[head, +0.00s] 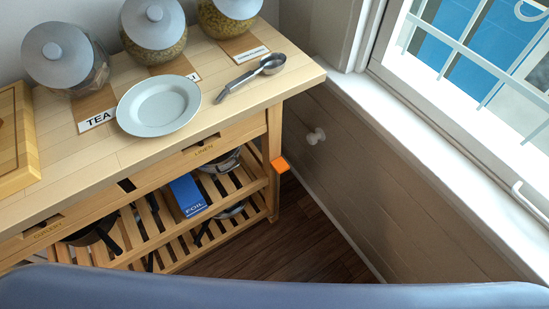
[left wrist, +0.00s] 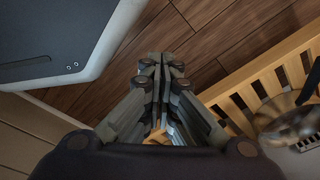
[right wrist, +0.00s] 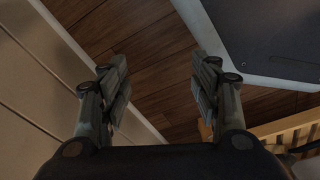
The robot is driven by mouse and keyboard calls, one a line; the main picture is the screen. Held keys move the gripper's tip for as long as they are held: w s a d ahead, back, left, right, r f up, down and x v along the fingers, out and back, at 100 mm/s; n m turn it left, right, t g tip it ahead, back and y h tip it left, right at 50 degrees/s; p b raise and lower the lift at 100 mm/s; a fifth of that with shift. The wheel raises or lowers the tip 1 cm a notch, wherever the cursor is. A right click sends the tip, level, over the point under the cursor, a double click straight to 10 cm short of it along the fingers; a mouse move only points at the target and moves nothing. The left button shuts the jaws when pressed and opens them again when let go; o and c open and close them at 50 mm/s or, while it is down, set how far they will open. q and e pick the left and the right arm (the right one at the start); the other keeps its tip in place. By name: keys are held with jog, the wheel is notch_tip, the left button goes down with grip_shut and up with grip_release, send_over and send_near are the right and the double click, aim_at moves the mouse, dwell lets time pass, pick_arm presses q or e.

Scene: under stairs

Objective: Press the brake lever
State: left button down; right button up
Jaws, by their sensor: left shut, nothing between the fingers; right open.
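A small flat orange tab (head: 281,164) sticks out from the right front leg of the wooden kitchen cart in the head view. It is the only lever-like part I see, and I cannot tell for sure that it is the brake lever. My left gripper (left wrist: 158,70) is shut and empty in the left wrist view, over the dark wood floor beside the cart's slatted shelf. My right gripper (right wrist: 161,78) is open and empty in the right wrist view, above the floor near the wall panelling. Neither gripper shows in the head view.
A panelled wall and a window sill (head: 420,140) stand right; floor (head: 310,235) between is free.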

pick_arm(q)
jog(key=w+d+r+t+b, duration=0.1)
jog(key=w+d+r+b, duration=0.1)
jog(key=w+r+b, duration=0.8)
pick_arm(e)
jog(key=w+a+r+t+b, duration=0.1)
jog(key=w+r, duration=0.4)
jog(key=r, duration=0.3)
jog(key=w+r+b, duration=0.2)
jog(key=w+r, duration=0.3)
jog(key=r, duration=0.3)
pick_arm(q)
jog(key=m+t+h, duration=0.6)
jog(key=m+h, duration=0.2)
jog(key=h, duration=0.4)
send_near(275, 163)
notch_tip(275, 163, up, 3)
jog(key=s, duration=0.2)
jog(key=shift+s+r, duration=0.15)
pick_arm(e)
jog(key=x, duration=0.3)
jog(key=s+x, duration=0.1)
jog(key=x, duration=0.1)
jog(key=shift+w+a+f, duration=0.1)
jog(key=shift+a+f, duration=0.05)
jog(key=shift+f, duration=0.2)
